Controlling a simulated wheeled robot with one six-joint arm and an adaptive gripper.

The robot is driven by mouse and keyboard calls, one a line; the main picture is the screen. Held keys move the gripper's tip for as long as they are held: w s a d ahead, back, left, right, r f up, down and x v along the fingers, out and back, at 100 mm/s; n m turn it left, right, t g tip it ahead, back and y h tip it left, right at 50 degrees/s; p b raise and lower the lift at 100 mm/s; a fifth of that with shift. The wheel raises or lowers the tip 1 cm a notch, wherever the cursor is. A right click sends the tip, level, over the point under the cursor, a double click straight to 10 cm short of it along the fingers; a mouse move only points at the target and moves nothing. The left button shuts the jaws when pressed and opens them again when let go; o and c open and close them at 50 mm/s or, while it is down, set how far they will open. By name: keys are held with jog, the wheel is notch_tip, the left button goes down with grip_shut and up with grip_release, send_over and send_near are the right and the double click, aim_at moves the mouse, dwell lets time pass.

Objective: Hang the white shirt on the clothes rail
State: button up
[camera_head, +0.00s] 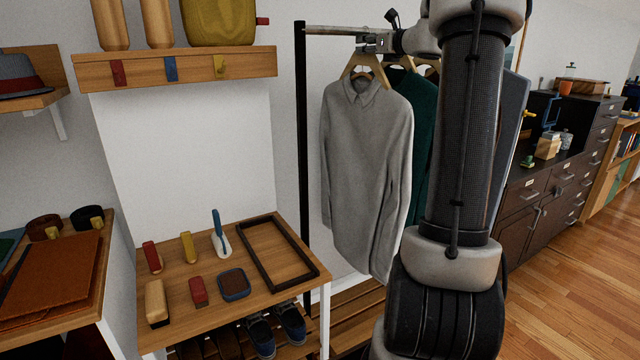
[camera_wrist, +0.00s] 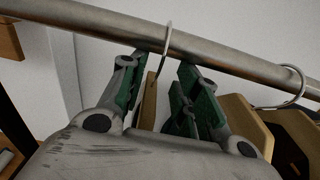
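The white shirt (camera_head: 365,165), looking pale grey, hangs upright on a wooden hanger (camera_head: 366,68) below the clothes rail (camera_head: 335,30), near its left end. In the wrist view the hanger's metal hook (camera_wrist: 167,40) curves over the rail (camera_wrist: 215,48). My gripper (camera_head: 372,42) is at the rail, just above the shirt's hanger. In the wrist view its green-padded fingers (camera_wrist: 163,72) are apart on either side of the wooden hanger neck (camera_wrist: 150,92), with a clear gap on the right. The shirt cloth is not visible in the wrist view.
A dark green garment (camera_head: 424,110) hangs close to the right of the shirt; other wooden hangers (camera_wrist: 245,118) show there. My arm hides part of the rail. A bench (camera_head: 290,285) with brushes and an empty tray stands left. A dark drawer cabinet (camera_head: 525,205) stands right.

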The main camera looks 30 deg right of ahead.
aim_at(370, 31)
jog(key=shift+t, duration=0.3)
jog(key=r, duration=0.4)
jog(key=shift+a, duration=0.4)
jog(key=shift+s+f, duration=0.1)
jog(key=shift+s, duration=0.15)
jog(key=s+d+f, duration=0.1)
jog(key=s+f, duration=0.1)
jog(key=s, duration=0.8)
jog(key=s+a+f+n+g+y, duration=0.1)
jog(key=s+a+f+n+g, duration=0.2)
jog(key=s+a+f+n, duration=0.4)
jog(key=s+a+f+n+g+y, duration=0.25)
jog(key=a+n, duration=0.25)
jog(key=a, duration=0.5)
jog(key=s+a+f+n+g+y, duration=0.1)
jog(key=s+a+f+n+g, duration=0.4)
jog(key=a, duration=0.3)
jog(key=s+f+n+g+h, duration=0.1)
jog(key=s+f+n+h, duration=0.1)
jog(key=s+f+n, duration=0.3)
jog(key=s+f+n+g+h, duration=0.2)
jog(key=s+f+n, duration=0.3)
jog(key=s+n, duration=0.6)
jog(key=n+h, duration=0.1)
jog(key=n, duration=0.1)
jog(key=shift+a+f+n, duration=0.15)
jog(key=shift+n, duration=0.25)
jog(key=shift+s, duration=0.1)
